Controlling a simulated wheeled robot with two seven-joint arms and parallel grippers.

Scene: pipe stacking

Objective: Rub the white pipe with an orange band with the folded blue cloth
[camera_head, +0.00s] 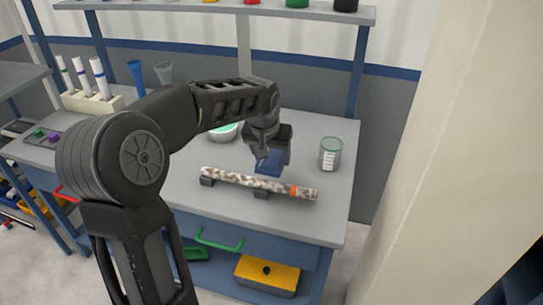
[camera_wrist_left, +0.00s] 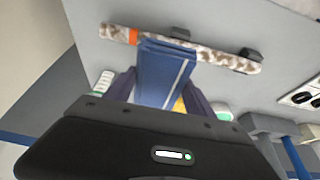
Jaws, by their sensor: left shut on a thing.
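The white pipe (camera_head: 240,180) lies across two dark supports on the grey table and is covered in brown blotches. Its orange band (camera_head: 294,191) is near the right end in the head view. My left gripper (camera_head: 268,152) is shut on the folded blue cloth (camera_head: 270,163), just behind the pipe's right half. In the left wrist view the cloth (camera_wrist_left: 162,72) reaches from between the fingers to the pipe (camera_wrist_left: 215,57), beside the orange band (camera_wrist_left: 133,36), and overlaps the pipe in the picture. I cannot tell whether it presses on it. My right gripper is not in view.
A glass jar (camera_head: 330,154) stands to the right on the table. A green-rimmed bowl (camera_head: 224,131) is behind the arm. A rack (camera_head: 92,102) with white tubes stands at the back left. The table front before the pipe is clear.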

